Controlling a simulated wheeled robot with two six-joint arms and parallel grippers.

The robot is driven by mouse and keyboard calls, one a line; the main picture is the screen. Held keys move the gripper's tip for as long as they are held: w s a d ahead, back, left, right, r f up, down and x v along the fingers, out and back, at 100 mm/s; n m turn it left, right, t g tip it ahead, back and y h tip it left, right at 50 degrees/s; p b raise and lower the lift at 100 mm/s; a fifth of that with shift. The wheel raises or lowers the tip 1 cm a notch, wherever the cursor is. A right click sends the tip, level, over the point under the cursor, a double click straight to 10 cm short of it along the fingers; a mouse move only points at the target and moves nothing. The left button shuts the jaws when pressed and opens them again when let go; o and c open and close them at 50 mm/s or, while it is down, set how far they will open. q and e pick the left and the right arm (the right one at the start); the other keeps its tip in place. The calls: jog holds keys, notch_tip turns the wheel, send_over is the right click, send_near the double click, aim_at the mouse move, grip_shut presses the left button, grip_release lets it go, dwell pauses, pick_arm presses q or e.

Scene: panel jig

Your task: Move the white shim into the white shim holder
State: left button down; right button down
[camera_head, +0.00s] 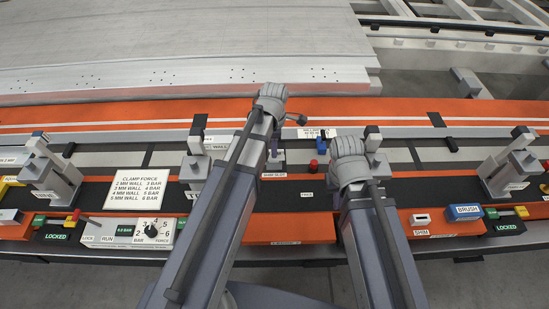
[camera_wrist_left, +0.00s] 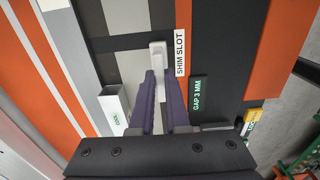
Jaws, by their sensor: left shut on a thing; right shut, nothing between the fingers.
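The white shim (camera_wrist_left: 158,58) stands between the dark purple fingers of my left gripper (camera_wrist_left: 161,84), beside the SHIM SLOT label in the left wrist view. My left gripper is shut on it; whether the shim is still seated in the slot cannot be told. In the head view my left gripper (camera_head: 274,150) is above the same label, and its arm hides the shim. The white shim holder (camera_head: 422,219), a small block with a dark slot and a SHIM label, sits on the orange ledge at right. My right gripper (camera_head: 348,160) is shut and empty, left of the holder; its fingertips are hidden.
A blue BRUSH block (camera_head: 464,212) lies right of the holder. Grey clamp posts (camera_head: 510,165) stand along the jig. A control box (camera_head: 130,231) with a dial and a clamp force sign (camera_head: 140,187) are at left. A red knob (camera_head: 313,166) sits between my arms.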

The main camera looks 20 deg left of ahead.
pick_arm(q)
jog(key=shift+r+p, duration=1.45)
jog(key=shift+r, duration=0.2)
jog(key=shift+r, duration=0.1)
